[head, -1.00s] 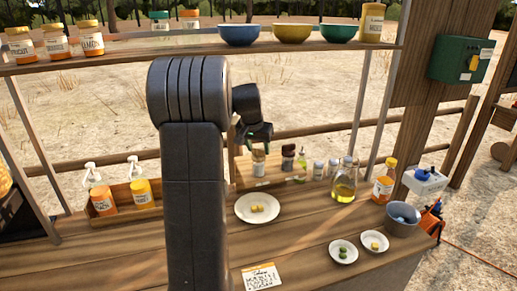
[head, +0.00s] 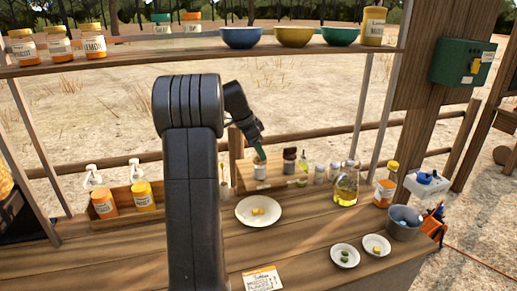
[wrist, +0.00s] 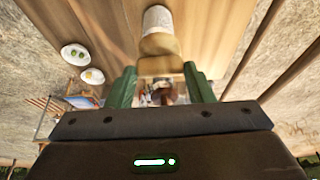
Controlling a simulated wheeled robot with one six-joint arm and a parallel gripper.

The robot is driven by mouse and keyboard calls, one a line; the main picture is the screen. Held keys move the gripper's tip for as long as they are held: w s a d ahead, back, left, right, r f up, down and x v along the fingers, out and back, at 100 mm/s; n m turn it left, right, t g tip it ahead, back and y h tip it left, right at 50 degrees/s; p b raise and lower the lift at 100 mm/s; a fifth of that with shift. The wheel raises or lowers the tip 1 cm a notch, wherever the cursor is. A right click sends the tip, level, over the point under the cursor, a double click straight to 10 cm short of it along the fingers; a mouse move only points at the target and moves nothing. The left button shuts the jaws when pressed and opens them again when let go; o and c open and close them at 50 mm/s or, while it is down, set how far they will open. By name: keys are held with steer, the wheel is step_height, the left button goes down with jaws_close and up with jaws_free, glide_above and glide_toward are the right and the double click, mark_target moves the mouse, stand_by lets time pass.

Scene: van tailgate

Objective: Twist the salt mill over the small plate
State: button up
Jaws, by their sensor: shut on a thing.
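The mill with a pale body and tan wooden top (head: 260,171) is upright at the wooden rack behind the counter; I cannot tell whether it is lifted. My gripper (head: 259,155) comes down from above and is shut on its top. In the wrist view the green fingers (wrist: 162,88) stand on both sides of the tan top (wrist: 160,45). No readable label confirms that it holds salt. One small plate (head: 335,262) at front right carries green pieces; another (head: 368,251) carries a yellow piece. Both lie well right of my gripper.
A larger plate (head: 242,217) with yellow pieces lies in front of the rack. A dark mill (head: 289,161), bottles and jars stand right of the held mill. An oil flask (head: 345,190), orange bottle (head: 385,190) and grey bowl (head: 403,229) stand farther right. A shelf (head: 200,58) crosses above.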

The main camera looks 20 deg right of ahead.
steer(key=shift+m+g, duration=0.3)
steer(key=shift+m, duration=0.6)
steer(key=shift+c, duration=0.2)
steer(key=o, duration=1)
steer(key=shift+r, duration=0.1)
steer(key=w+a+r+b, duration=0.1)
steer(key=a+r, duration=0.1)
steer(key=a, duration=0.4)
steer(key=w+a+r+b, duration=0.1)
steer(key=w+a+r, duration=0.1)
steer(key=a, duration=0.5)
steer(key=shift+w+a+r+b, duration=0.15)
steer(key=shift+a+r+b, duration=0.15)
steer(key=shift+b, duration=0.1)
steer(key=shift+f, duration=0.1)
